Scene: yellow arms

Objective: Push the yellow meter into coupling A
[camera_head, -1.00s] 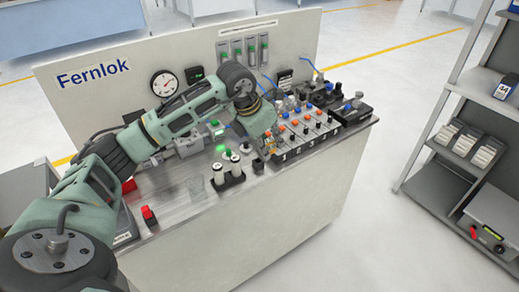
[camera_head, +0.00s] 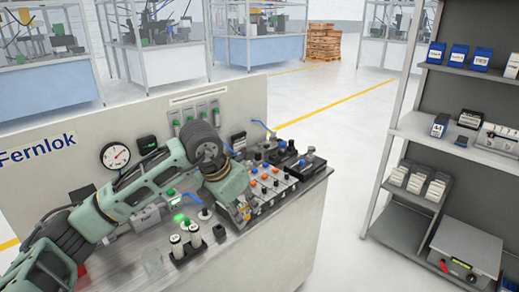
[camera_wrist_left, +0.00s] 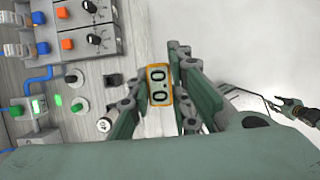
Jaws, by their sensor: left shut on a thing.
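My left gripper (camera_head: 238,214) is shut on the yellow meter (camera_wrist_left: 159,85), a small box with a yellow-orange rim and a 0.0 display. The meter sits between the two fingers in the left wrist view. In the head view, the gripper is low at the near left end of the row of grey valve blocks (camera_head: 273,189), and the meter is mostly hidden. I cannot make out a coupling marked A. What looks like my right gripper (camera_wrist_left: 287,110) shows small at the right of the left wrist view; its jaws are unclear.
A round gauge (camera_head: 115,156) is on the back panel. A grey shelf rack (camera_head: 408,130) stands at the right across open floor.

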